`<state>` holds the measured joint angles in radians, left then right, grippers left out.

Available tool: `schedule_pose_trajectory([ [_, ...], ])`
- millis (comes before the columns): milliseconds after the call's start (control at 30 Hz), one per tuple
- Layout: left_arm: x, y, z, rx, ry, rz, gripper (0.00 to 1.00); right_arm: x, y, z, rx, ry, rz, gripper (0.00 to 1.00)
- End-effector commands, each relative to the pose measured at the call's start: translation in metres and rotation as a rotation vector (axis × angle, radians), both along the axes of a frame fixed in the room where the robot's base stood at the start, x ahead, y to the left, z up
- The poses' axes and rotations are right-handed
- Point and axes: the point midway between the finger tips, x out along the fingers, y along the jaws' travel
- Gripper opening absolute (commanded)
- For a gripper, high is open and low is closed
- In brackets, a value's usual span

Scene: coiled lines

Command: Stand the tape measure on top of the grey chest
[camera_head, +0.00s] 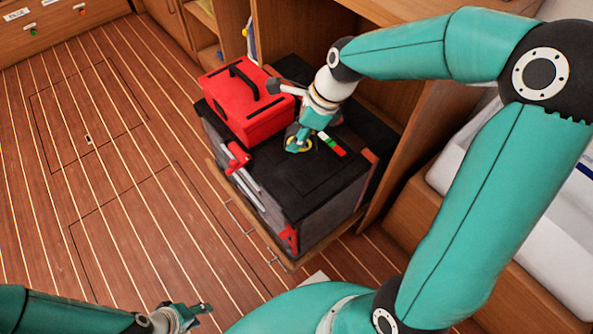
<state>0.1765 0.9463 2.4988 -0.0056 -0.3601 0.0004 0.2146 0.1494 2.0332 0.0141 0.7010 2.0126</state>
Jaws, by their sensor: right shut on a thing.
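The grey chest (325,199) stands against the wooden cabinet, with a dark top and red latches. My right gripper (299,140) reaches down over the chest's top and is shut on the tape measure (298,148), a small yellow and dark round thing. The tape measure is at or just above the top; I cannot tell whether it touches. The gripper covers part of it. My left gripper (198,312) is low at the bottom edge, far from the chest, with its fingers seen small; I cannot tell whether it is open.
A red toolbox (247,112) with a black handle stands on the chest's left part. A small green, white and red item (332,144) lies beside my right gripper. The chest top's front part is clear. Cabinet walls rise behind and to the right.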

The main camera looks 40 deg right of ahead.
Motion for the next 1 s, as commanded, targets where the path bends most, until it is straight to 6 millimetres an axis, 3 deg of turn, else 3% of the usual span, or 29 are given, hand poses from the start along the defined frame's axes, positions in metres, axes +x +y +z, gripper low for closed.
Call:
schedule_pose_trajectory([
  [33, 0.000, 0.000, -0.010, 0.000, 0.000, 0.000, 0.40, -0.001, 0.000, -0.020, 0.001, 0.004, -0.001, 0.00],
  [200, 0.000, 0.000, -0.021, 0.000, 0.000, 0.000, 0.40, 0.000, 0.000, -0.052, 0.000, 0.001, 0.001, 0.00],
  [467, 0.000, 0.000, -0.028, 0.000, 0.000, 0.000, 0.40, 0.000, -0.001, -0.071, 0.000, 0.001, 0.000, 0.00],
  [733, 0.000, 0.000, -0.046, 0.000, 0.000, 0.000, 0.40, 0.000, 0.000, -0.114, 0.000, 0.001, 0.001, 0.00],
  [1000, 0.000, 0.000, -0.046, 0.000, 0.000, 0.000, 0.40, 0.000, -0.001, -0.119, -0.001, -0.001, 0.001, 0.00],
])
